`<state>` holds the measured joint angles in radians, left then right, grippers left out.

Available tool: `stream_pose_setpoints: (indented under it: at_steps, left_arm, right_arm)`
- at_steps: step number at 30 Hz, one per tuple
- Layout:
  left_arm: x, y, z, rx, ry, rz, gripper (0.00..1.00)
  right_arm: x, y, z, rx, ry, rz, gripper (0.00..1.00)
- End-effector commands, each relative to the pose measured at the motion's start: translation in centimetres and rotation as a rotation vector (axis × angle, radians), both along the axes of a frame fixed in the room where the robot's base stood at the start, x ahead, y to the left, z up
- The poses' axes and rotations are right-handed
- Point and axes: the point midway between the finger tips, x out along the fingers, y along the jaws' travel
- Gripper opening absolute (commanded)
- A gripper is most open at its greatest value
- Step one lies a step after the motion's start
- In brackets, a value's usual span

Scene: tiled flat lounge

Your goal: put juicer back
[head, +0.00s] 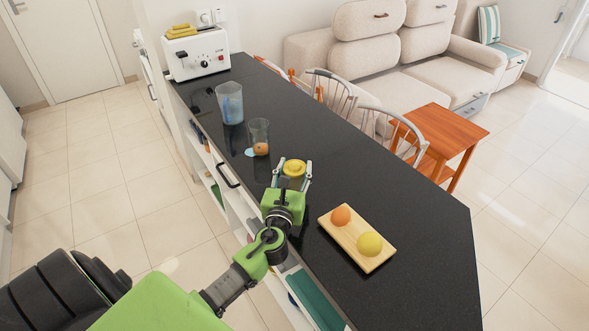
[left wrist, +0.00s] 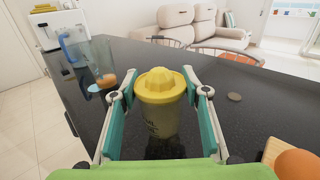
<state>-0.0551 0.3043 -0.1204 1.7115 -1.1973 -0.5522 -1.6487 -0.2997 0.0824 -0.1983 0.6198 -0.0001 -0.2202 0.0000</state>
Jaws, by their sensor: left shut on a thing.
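The yellow juicer (head: 294,168), with a ribbed reamer top, is upright over the black counter. It also shows in the left wrist view (left wrist: 160,104), between the two finger pads. My left gripper (head: 293,175) reaches in from the counter's near side and is shut on the juicer, one finger on each side of it. I cannot tell whether its base touches the counter. My right gripper is not in view.
A clear glass (head: 259,137) with an orange-brown thing in it and a blue-tinted jug (head: 230,103) stand further back. A white toaster (head: 197,54) is at the far end. A wooden board (head: 378,262) with an orange and a lemon lies at right.

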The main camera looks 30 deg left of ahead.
Motion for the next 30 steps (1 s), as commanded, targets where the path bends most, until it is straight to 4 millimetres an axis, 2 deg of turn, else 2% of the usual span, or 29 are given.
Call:
stream_pose_setpoints:
  at_steps: [2, 3, 4, 17, 20, 30]
  left_arm:
    - [0.0, 0.0, -0.4, 0.001, 0.0, 0.0, 0.17]
    - [0.0, 0.0, -0.3, 0.001, 0.0, 0.0, 0.53]
    - [0.0, 0.0, -0.2, 0.001, 0.0, 0.0, 0.59]
    - [-0.2, -0.1, 0.2, 0.001, 0.001, 0.0, 0.59]
    - [-1.5, -0.6, -0.1, -0.001, 0.002, -0.001, 0.59]
    - [-8.2, -3.4, -0.2, 0.0, 0.002, -0.001, 0.59]
  right_arm:
    - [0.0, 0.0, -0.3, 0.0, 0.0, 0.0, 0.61]
    - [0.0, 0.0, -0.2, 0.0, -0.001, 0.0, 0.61]
    - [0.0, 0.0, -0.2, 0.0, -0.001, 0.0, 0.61]
    - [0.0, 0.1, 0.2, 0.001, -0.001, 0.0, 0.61]
    - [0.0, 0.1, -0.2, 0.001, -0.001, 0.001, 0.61]
    - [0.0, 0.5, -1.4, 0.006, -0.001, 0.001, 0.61]
